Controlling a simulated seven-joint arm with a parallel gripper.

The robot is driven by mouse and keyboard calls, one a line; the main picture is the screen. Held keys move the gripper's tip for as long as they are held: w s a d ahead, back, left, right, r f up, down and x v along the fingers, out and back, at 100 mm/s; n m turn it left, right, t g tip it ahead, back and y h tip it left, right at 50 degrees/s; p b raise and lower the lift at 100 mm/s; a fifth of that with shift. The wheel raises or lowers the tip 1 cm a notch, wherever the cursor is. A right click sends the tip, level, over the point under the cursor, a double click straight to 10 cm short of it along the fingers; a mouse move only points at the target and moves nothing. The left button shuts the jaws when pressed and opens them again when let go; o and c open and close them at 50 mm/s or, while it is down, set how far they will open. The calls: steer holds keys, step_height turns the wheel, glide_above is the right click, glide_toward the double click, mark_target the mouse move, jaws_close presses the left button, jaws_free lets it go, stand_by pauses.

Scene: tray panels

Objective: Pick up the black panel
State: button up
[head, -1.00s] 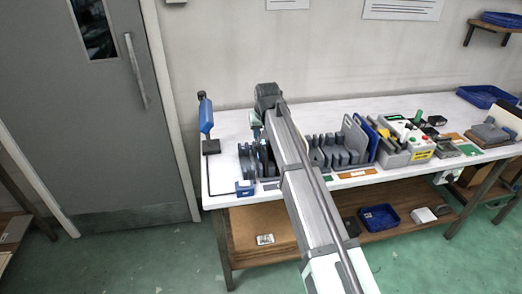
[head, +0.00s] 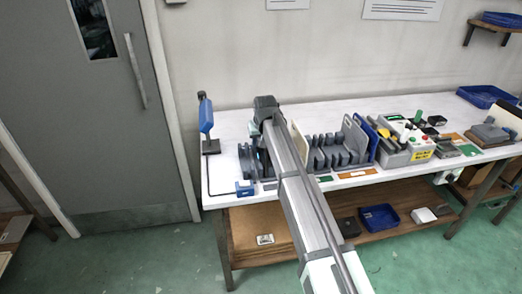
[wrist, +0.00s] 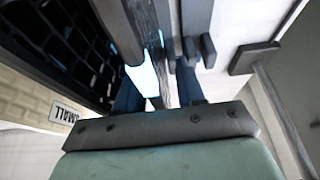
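I cannot clearly single out the black panel. In the head view, dark upright pieces stand in a grey rack (head: 245,158) at the bench's left part, partly hidden by my arm. In the wrist view, a black grid-like surface (wrist: 58,45) fills the upper left, and dark grey upright slats (wrist: 197,20) stand above the fingers. My gripper (wrist: 160,92) points down among these slats, with its blue fingers on either side of a narrow dark edge and a bright gap. Whether the fingers touch that edge is unclear. In the head view my arm hides the fingers.
A grey slotted rack (head: 325,158) with a cream panel, a grey panel (head: 354,140) and a blue panel (head: 367,135) stands right of my arm. A control box (head: 408,143) is farther right. A blue-headed stand (head: 206,115) is at the left end.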

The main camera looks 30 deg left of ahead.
steer(key=shift+f, duration=0.25)
stand_by(0.3)
steer(key=shift+c, duration=0.3)
jaws_close()
